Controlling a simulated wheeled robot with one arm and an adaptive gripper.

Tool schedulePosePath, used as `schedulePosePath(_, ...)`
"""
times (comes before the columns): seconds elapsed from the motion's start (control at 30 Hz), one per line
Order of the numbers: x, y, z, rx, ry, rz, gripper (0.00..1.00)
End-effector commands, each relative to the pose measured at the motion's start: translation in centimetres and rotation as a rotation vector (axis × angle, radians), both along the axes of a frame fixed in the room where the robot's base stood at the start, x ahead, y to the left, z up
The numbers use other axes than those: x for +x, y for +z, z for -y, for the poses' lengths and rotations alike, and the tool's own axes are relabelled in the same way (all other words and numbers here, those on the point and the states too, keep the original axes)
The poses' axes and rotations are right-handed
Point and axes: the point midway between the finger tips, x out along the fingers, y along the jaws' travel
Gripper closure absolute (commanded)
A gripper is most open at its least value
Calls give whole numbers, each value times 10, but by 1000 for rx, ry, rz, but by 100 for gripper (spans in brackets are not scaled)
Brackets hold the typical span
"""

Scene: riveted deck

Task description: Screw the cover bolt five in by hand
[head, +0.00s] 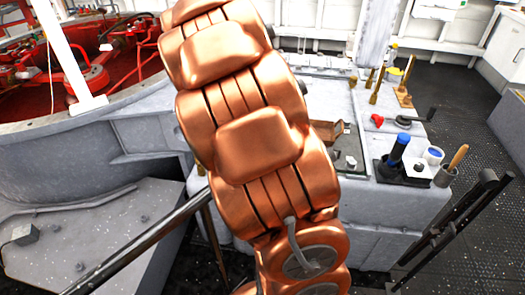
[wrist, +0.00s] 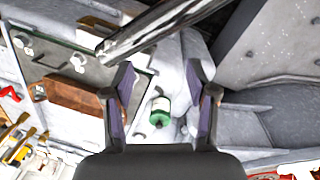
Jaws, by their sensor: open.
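My gripper (wrist: 161,72) shows in the wrist view with its two dark, purple-lined fingers spread apart and nothing held between them. In the head view my copper-coloured arm fills the middle and the gripper cannot be made out. A dark flat plate (wrist: 52,54) at the upper left of the wrist view carries small pale metal pieces (wrist: 78,61) that look like bolts or fittings. They lie to the left of my fingers, apart from them. A similar small piece (head: 351,161) shows on the bench in the head view. I cannot tell which is cover bolt five.
A green-and-white bottle (wrist: 160,111) shows beyond my fingers. A brown open box (wrist: 75,94) lies left of them, and a metal bar (wrist: 160,28) crosses above. In the head view, a dark tray (head: 404,176) with blue containers stands on the bench's right; dark floor lies beyond.

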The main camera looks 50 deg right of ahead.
Motion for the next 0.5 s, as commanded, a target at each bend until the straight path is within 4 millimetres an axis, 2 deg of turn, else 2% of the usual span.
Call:
schedulePosePath(0.03,9,-9,18,-3,-22,0,43)
schedulePosePath(0.2,36,-33,70,-10,-66,12,43)
schedulePosePath(0.5,68,-90,147,17,-110,43,43)
